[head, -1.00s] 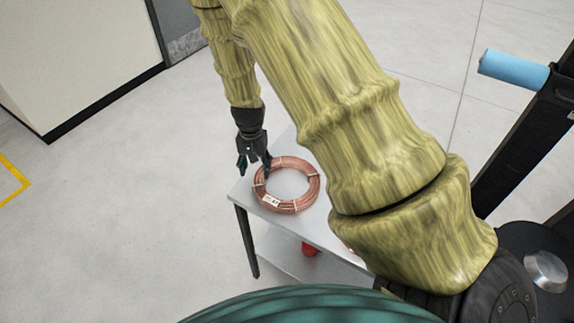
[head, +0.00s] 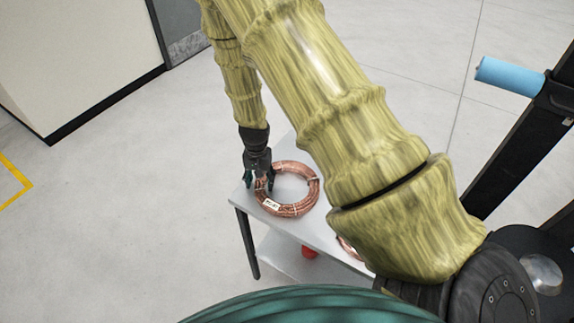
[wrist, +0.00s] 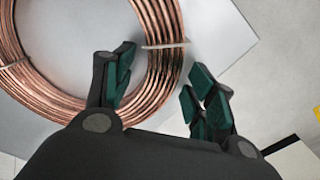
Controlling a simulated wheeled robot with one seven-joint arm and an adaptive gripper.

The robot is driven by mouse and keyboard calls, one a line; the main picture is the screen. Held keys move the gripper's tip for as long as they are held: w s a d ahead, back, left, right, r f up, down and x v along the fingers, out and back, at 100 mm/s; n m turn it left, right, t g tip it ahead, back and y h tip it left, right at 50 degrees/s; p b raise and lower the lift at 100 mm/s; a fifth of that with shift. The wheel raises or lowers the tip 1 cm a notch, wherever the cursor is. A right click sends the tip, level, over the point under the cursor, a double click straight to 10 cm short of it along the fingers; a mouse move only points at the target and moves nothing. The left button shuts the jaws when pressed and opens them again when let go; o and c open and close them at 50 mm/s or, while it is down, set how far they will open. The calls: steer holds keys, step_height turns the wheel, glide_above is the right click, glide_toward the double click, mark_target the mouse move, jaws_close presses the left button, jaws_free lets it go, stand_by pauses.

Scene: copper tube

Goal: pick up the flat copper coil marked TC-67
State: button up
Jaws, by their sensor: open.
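A flat copper coil (head: 301,208) lies on the grey table near its left edge, with a small white label on its near side whose text is too small to read. In the wrist view the coil (wrist: 60,92) fills the upper left, held by pale ties. My gripper (head: 260,187) is open at the coil's left side. In the wrist view one finger of the gripper (wrist: 160,84) is over the inside of the ring and the other is outside it, with the coil's band between them. I cannot tell whether the fingers touch it.
The grey table (head: 325,236) has a lower shelf with a red object (head: 309,252). Part of another copper piece (head: 347,246) shows beside my arm, which hides much of the table. A blue cylinder (head: 510,73) is at the upper right. Floor left of the table is clear.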

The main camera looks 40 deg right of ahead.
jaws_close()
steer(key=shift+r, duration=0.15)
